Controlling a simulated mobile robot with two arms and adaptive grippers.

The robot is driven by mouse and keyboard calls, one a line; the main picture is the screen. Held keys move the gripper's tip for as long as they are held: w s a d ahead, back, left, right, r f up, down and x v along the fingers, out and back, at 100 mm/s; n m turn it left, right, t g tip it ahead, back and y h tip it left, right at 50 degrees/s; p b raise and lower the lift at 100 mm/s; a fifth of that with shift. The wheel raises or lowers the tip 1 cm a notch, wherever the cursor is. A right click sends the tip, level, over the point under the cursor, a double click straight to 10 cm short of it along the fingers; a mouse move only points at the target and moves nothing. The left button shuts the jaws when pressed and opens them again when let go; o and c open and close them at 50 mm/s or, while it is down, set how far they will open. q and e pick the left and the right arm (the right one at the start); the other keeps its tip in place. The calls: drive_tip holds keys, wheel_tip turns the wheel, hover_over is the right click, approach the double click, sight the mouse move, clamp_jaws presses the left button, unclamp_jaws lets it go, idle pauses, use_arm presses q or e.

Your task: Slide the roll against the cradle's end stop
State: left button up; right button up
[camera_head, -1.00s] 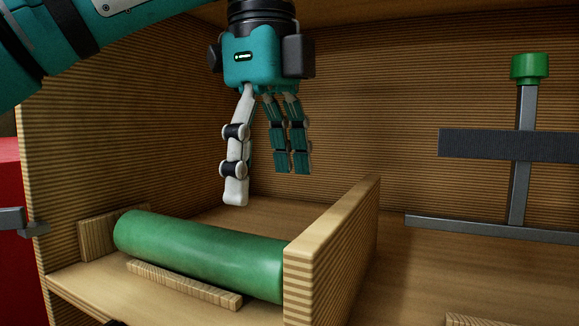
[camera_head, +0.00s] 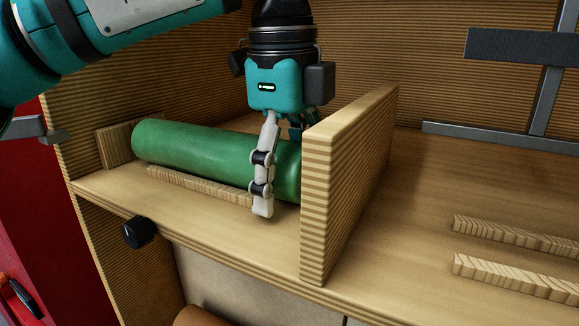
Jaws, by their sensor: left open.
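The green roll (camera_head: 190,146) lies on its side in the left bay of the wooden shelf. A low wooden strip (camera_head: 200,186) runs along its front side. A small wooden block (camera_head: 113,146) stands at the roll's left end. A tall wooden divider (camera_head: 340,190) stands at its right end, and I cannot tell whether they touch. My left gripper (camera_head: 280,170) points down over the roll's right part, open. Its pale finger (camera_head: 264,165) is in front of the roll; the dark fingers are mostly hidden behind it. My right gripper is not in view.
Right of the divider, two wooden strips (camera_head: 505,275) lie on the shelf board, with free board around them. A grey metal clamp (camera_head: 547,100) stands at the back right. A black knob (camera_head: 138,232) sits under the shelf's front edge. A red surface (camera_head: 30,210) is at the far left.

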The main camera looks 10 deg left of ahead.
use_arm(q)
drive_tip(key=shift+c, duration=0.3)
drive_tip(key=c, duration=1.5)
drive_tip(key=shift+f, duration=0.1)
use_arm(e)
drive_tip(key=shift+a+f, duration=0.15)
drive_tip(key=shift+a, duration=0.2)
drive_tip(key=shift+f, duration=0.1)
use_arm(q)
drive_tip(key=shift+w+a+r+b, duration=0.25)
drive_tip(key=shift+a+b, duration=0.15)
drive_tip(key=shift+a, duration=0.1)
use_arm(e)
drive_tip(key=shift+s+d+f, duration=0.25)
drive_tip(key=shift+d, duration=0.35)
